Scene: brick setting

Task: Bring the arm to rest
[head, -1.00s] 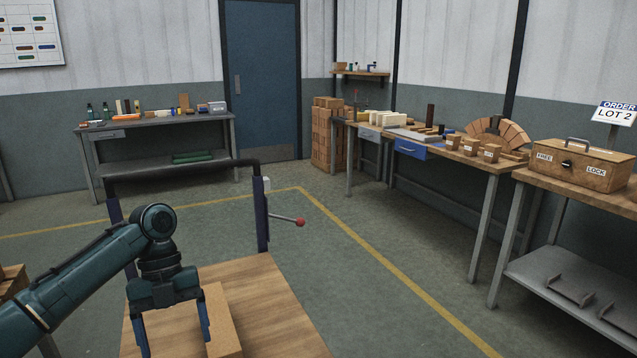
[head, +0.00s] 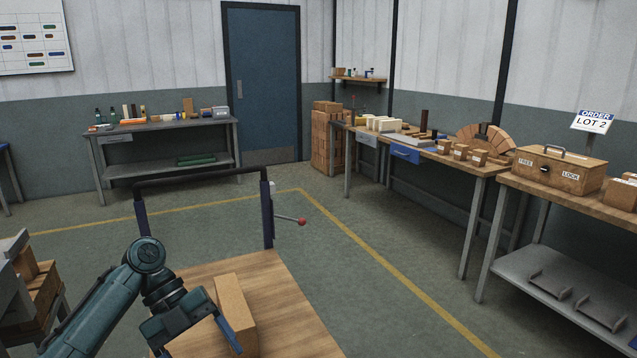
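My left arm comes in from the lower left, and its gripper (head: 196,340) hangs tilted over the near part of the wooden cart top (head: 285,325). One blue finger shows at the right side of the gripper; the other is mostly hidden at the bottom edge of the view. My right gripper is out of view.
The cart's dark handle frame (head: 200,174) and a red-knobbed lever (head: 300,222) stand beyond the gripper. A stack of bricks and blocks (head: 38,285) is at the left. Workbenches (head: 440,160) line the right wall, with a wooden lock box (head: 558,170). Floor beyond the cart is clear.

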